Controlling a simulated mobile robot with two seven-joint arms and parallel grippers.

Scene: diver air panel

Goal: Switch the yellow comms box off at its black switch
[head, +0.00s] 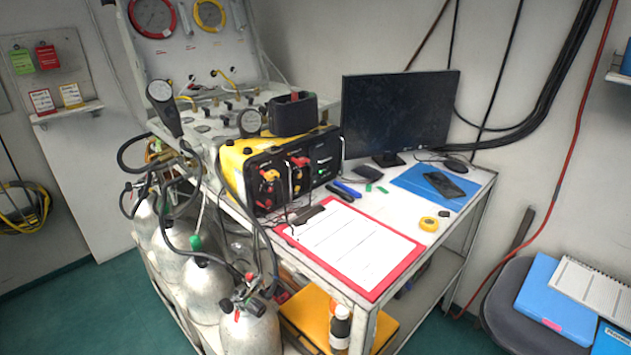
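The yellow comms box (236,158) stands on the back left of the white table, beside the air panel. Its black front panel (293,172) faces the lower right and carries red and yellow fittings and a small green light or label. The black switch is too small to tell apart from the dark panel. Neither of my grippers shows in the head view.
Several grey gas cylinders (205,285) with hoses stand along the table's left side. A monitor (397,113) stands behind. A red-edged clipboard (355,243), pens and a blue folder with a phone (443,185) lie on the table. A chair stands at the right.

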